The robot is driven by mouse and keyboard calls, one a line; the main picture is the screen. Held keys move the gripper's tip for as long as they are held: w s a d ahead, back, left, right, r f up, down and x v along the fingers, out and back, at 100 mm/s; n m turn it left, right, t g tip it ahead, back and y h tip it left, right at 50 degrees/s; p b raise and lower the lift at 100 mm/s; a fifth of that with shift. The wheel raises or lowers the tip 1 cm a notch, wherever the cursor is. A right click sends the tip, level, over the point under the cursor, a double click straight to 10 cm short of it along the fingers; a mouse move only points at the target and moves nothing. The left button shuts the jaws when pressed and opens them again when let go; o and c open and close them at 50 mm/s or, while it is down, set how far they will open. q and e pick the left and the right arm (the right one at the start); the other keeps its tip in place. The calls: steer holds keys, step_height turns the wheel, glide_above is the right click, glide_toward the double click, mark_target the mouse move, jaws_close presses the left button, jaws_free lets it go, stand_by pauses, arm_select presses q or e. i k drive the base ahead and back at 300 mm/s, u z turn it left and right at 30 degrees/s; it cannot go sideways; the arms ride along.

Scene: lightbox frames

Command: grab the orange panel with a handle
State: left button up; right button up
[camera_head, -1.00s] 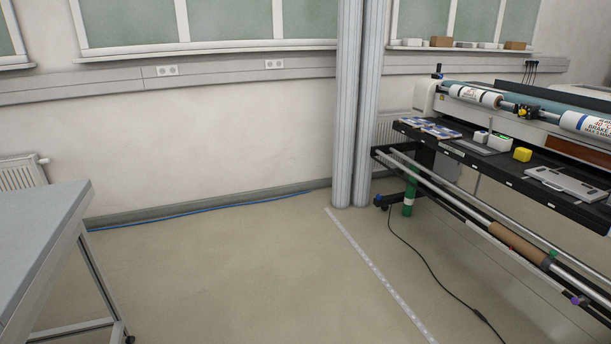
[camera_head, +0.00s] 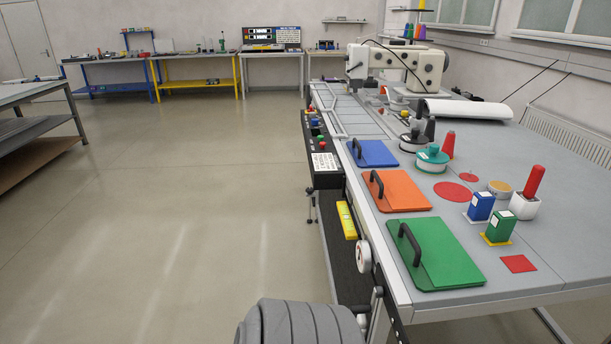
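The orange panel (camera_head: 404,192) lies flat on the grey table (camera_head: 505,270) at the right of the head view. Its black handle (camera_head: 377,183) stands along its left edge. It lies between a blue panel (camera_head: 378,153) behind it and a green panel (camera_head: 446,254) in front, each with a black handle. Neither of my grippers shows in the head view, and nothing touches the orange panel.
On the table right of the panels stand a teal-lidded container (camera_head: 432,160), a blue box (camera_head: 480,206), a green box (camera_head: 500,226) and a white cup (camera_head: 524,206). A sewing machine (camera_head: 400,68) stands farther back. Open floor (camera_head: 200,190) lies left of the table.

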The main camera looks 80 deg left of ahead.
mark_target(392, 190)
steer(key=u, duration=1.65)
